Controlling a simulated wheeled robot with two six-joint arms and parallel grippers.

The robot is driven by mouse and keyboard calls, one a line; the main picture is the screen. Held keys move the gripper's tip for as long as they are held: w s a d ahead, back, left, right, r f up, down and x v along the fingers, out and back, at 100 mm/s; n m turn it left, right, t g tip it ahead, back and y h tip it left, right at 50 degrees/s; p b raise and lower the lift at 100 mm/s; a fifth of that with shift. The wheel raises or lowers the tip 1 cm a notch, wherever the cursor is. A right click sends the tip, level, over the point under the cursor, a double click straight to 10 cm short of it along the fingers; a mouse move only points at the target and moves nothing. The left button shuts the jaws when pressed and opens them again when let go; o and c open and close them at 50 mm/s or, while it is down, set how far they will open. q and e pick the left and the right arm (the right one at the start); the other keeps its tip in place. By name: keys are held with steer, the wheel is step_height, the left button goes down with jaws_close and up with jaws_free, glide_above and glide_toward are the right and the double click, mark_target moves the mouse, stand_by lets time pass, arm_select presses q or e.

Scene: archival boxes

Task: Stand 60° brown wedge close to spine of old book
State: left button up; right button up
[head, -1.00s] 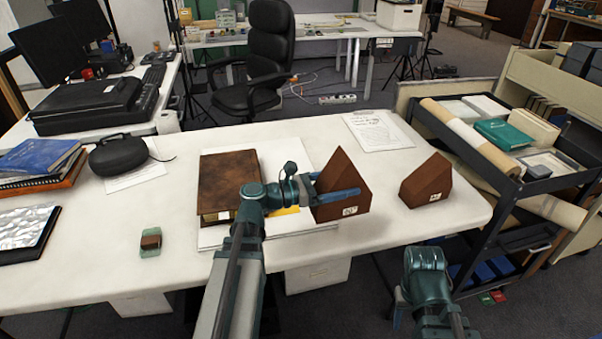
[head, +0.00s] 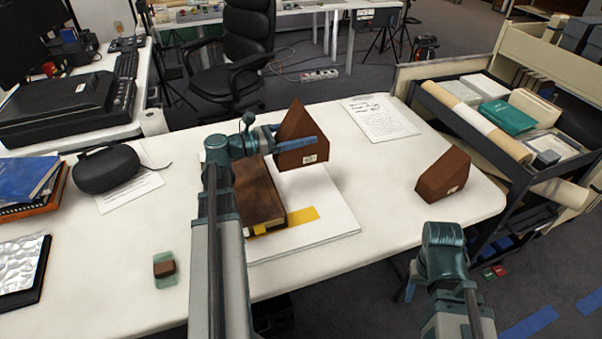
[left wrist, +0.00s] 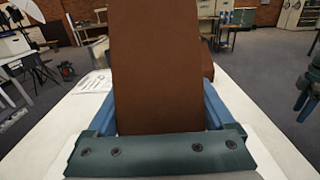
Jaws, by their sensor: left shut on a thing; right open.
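My left gripper (head: 306,143) is shut on a brown wedge (head: 302,125), blue fingers on its sides. It appears raised above the table, behind and right of the old book; the exact gap is unclear. This wedge fills the middle of the left wrist view (left wrist: 158,70). Its label is too small to read. The old brown book (head: 258,195) lies flat on a white board (head: 335,222), partly hidden by my left arm. A second brown wedge (head: 443,175) stands to the right on the table. My right gripper (head: 411,288) is open and empty near the table's front right.
A yellow strip (head: 306,216) lies on the board beside the book. A paper sheet (head: 380,118) lies at the back right. A loaded cart (head: 500,165) stands beyond the right edge. A small brown block (head: 164,268) and a black case (head: 106,168) are at left.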

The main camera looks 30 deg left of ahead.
mark_target(301, 160)
arm_select(q)
step_height(301, 160, down, 6)
steer(key=b, duration=0.5)
steer(key=shift+f+b, duration=0.1)
steer(key=shift+b, duration=0.25)
step_height(301, 160, down, 4)
steer(key=b, duration=0.3)
steer(key=shift+r, duration=0.25)
steer(key=shift+f+b, duration=0.15)
steer(key=shift+b, duration=0.25)
steer(key=o, duration=1.1)
